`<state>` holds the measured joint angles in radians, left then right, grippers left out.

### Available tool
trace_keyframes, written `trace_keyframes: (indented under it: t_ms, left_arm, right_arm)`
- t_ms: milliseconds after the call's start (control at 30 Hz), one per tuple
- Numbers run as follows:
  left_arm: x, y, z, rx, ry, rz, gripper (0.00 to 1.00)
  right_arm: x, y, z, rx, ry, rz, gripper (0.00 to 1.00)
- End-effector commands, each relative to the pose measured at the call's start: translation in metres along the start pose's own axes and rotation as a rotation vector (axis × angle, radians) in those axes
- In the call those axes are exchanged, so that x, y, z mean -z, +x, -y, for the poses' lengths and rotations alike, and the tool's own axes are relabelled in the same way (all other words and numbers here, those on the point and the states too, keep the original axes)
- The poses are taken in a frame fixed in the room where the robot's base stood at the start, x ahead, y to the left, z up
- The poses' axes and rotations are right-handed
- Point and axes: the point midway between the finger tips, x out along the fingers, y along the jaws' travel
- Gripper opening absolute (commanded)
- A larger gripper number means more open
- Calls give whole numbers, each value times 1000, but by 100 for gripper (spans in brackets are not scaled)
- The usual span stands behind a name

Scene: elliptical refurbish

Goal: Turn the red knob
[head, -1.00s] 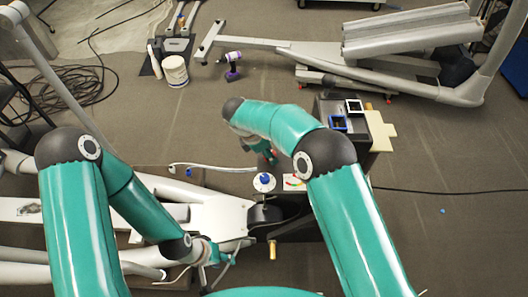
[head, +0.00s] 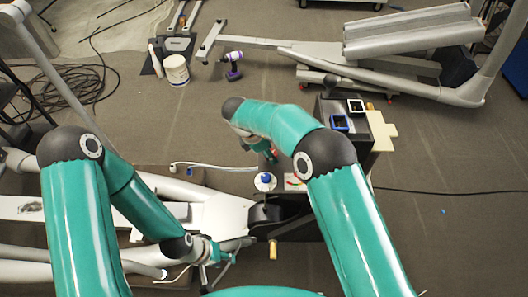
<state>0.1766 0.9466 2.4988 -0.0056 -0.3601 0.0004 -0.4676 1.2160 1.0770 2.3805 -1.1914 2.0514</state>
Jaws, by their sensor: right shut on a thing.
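A small bit of red, which I take to be the red knob (head: 273,154), shows at the tip of my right gripper (head: 268,152). The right gripper is shut on it, and the fingers and wrist hide most of it. Just below are a white disc with a blue knob (head: 265,181) and a white panel with a coloured scale (head: 296,182). My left gripper (head: 232,254) is low in the middle, beside the white machine frame, with its fingers apart and nothing visible between them.
A dark box with blue-framed and white-framed sockets (head: 340,123) stands right of the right wrist. A brass peg (head: 273,249) sticks out below the panel. A purple drill (head: 233,66) and white bucket (head: 176,69) lie farther back. The floor at right is mostly clear.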

Motion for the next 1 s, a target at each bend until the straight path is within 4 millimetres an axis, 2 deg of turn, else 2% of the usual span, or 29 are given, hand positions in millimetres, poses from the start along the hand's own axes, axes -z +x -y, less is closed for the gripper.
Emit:
trace_keyframes:
  t_ms: [33, 467, 500, 600, 633, 1000]
  left_arm:
    - [0, 0, 0, 0, 0, 0, 40]
    - [0, 0, 0, 0, 0, 0, 40]
    - [0, 0, 0, 0, 0, 0, 40]
    - [0, 0, 0, 0, 0, 0, 40]
    - [0, 0, 0, 0, 0, 0, 40]
    - [0, 0, 0, 0, 0, 0, 40]
  right_arm:
    - [-7, 1, 0, 1, 5, 10, 8]
    - [-7, 2, 0, 2, 5, 10, 8]
    - [-7, 2, 0, 3, 5, 10, 47]
    - [-6, 2, 0, 2, 4, 9, 64]
    - [-6, 1, 0, 2, 4, 8, 68]
    - [-3, -2, 0, 0, 2, 6, 68]
